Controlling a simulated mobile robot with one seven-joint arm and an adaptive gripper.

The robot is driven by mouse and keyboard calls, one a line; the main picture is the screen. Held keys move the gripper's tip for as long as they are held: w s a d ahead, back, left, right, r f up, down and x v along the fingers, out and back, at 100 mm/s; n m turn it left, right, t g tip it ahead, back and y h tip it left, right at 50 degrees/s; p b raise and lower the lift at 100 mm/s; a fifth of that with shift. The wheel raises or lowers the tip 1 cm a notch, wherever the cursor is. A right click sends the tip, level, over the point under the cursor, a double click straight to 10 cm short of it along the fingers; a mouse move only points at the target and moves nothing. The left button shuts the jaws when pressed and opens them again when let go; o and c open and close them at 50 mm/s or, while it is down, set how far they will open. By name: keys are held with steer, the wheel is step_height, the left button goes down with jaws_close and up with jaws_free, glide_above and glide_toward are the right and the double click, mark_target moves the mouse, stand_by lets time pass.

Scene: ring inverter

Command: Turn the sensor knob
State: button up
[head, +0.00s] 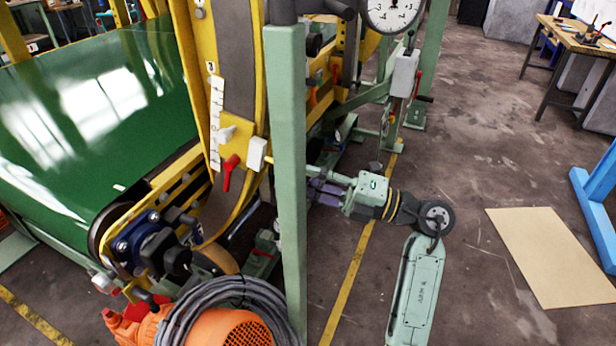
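A green upright post (287,190) stands between my gripper and the red knob in this view. A green conveyor belt (95,110) fills the left. A cable coil (225,300) and orange motor (235,330) are below. Open floor lies right, with a flat board (552,255).

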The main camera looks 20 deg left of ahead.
steer(key=m+y+p, duration=0.1)
steer(key=m, duration=0.3)
steer(key=shift+m, duration=0.4)
steer(key=shift+m, duration=0.3)
steer(key=o, duration=1.2)
